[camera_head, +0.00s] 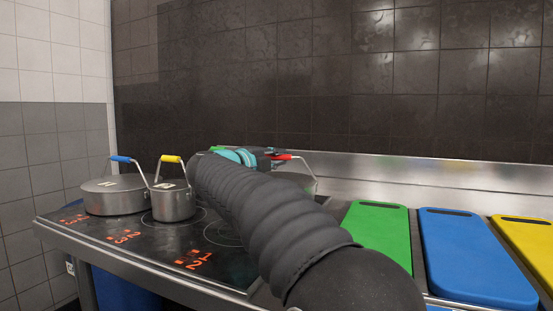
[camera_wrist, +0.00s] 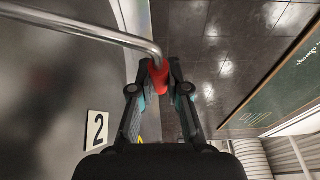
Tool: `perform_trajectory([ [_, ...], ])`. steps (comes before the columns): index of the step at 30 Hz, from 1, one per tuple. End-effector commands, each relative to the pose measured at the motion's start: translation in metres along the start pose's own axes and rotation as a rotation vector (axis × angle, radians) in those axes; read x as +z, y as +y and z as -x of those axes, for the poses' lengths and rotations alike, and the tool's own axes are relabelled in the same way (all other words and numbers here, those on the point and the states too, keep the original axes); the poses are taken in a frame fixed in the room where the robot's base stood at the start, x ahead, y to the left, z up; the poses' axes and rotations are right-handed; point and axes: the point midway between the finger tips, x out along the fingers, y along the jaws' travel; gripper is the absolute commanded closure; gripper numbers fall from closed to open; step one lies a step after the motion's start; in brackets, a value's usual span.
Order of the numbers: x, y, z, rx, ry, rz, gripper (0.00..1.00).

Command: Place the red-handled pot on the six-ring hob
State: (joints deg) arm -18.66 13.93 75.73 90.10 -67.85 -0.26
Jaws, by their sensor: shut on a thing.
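The red-handled pot (camera_head: 305,182) is a steel pot, partly hidden behind my arm in the head view. Its red handle grip (camera_head: 282,157) sits at the end of a bent metal bar. My gripper (camera_head: 268,153) is shut on that red grip, and the wrist view shows the fingers (camera_wrist: 159,68) closed around it. The pot's grey lid (camera_wrist: 45,110) with a "2" label (camera_wrist: 97,130) fills the left of the wrist view. The black glass hob (camera_head: 150,238) with red digits lies at left. My arm hides part of the hob, and whether the pot touches a surface cannot be told.
A blue-handled pot (camera_head: 115,197) and a yellow-handled pot (camera_head: 174,205) stand on the hob's left part. Something green (camera_head: 216,148) shows behind my arm. Green (camera_head: 378,235), blue (camera_head: 470,255) and yellow (camera_head: 530,245) boards lie at right. A dark tiled wall (camera_head: 350,80) stands behind.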

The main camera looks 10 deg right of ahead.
Motion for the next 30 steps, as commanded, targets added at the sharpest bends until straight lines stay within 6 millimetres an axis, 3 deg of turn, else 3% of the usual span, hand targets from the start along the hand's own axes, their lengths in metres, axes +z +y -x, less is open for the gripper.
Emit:
perform_trajectory([
  [1, -0.001, 0.001, 0.0, -0.002, 0.0, -0.001, 1.0],
  [2, 0.0, 0.001, 0.0, 0.0, 0.0, 0.0, 0.78],
  [4, 0.0, 0.001, 0.0, 0.0, 0.0, 0.0, 0.6],
  [15, 0.0, -0.001, 0.002, 0.0, 0.0, 0.0, 0.6],
  [30, 0.001, 0.0, 0.069, 0.0, -0.002, 0.001, 0.6],
])
